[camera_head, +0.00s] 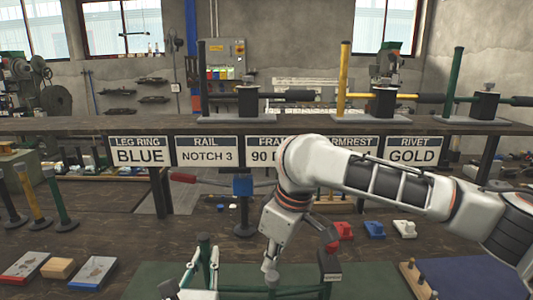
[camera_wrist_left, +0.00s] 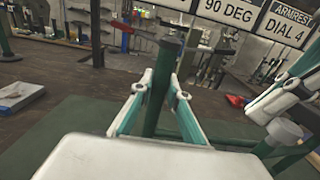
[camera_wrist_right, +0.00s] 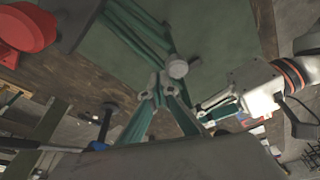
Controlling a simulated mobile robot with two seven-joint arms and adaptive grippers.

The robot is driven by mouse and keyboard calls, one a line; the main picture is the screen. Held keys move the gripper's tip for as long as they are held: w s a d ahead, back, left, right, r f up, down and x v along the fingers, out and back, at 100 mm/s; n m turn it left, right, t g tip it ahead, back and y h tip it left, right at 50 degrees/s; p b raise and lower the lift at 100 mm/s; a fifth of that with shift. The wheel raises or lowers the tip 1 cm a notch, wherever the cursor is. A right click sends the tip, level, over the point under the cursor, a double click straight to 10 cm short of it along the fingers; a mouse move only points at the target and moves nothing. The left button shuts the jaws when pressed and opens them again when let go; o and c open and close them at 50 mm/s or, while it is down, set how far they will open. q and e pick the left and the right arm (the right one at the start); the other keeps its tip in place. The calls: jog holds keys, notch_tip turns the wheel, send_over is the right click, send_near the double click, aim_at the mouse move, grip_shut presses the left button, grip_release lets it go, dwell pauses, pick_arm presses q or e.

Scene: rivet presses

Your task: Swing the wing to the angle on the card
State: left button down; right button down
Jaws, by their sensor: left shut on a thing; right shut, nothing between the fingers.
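The card reading 90 DEG (camera_wrist_left: 225,12) hangs on the bench's front; in the head view the right arm partly covers this card (camera_head: 262,152). A frame of green tubes lies over the green mat (camera_head: 140,282), with an upright green post (camera_wrist_left: 158,92). My left gripper (camera_head: 203,262) is shut on this post, one white finger on each side. My right gripper (camera_wrist_right: 160,88) is shut and empty, close to a pale round knob (camera_wrist_right: 178,68) beside green tubes (camera_wrist_right: 140,32). Whether it touches the knob I cannot tell. Which tube is the wing is unclear.
Other cards read BLUE (camera_head: 138,157), NOTCH 3 (camera_head: 207,156) and GOLD (camera_head: 413,156). Rivet presses stand on the raised shelf. Coloured posts (camera_head: 62,200) and small blocks (camera_head: 57,269) stand at the left. A blue-headed lever stand (camera_head: 243,187) is behind the frame.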

aim_at(272, 279)
jog(key=shift+s, duration=1.15)
jog(key=shift+s+d, duration=0.1)
jog(key=shift+s, duration=0.8)
jog(key=shift+s, duration=0.15)
jog(key=shift+s+d, duration=0.3)
jog(key=shift+s, duration=0.55)
